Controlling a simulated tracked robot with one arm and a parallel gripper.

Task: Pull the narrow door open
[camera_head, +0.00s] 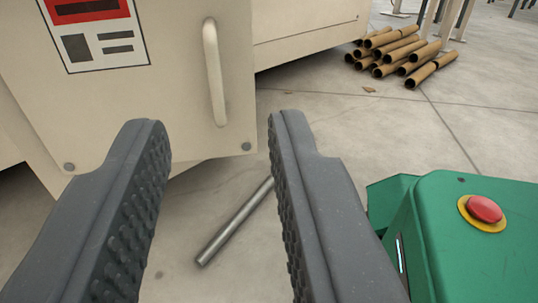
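The narrow door is a beige panel (170,98) at the upper left, with a red, black and white sign on it. Its vertical bar handle (214,72) is beige and sits near the panel's right edge. My gripper (210,135) is open, with its two dark ridged fingers wide apart and nothing between them but floor and a metal rod. The handle shows above the gap between the fingertips, apart from both. The left finger hides part of the panel's lower edge.
A grey metal rod (236,222) lies on the floor below the panel. Several brown cardboard tubes (400,52) are piled at the upper right. A green housing with a red button (485,209) stands at the lower right. Concrete floor is clear between tubes and housing.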

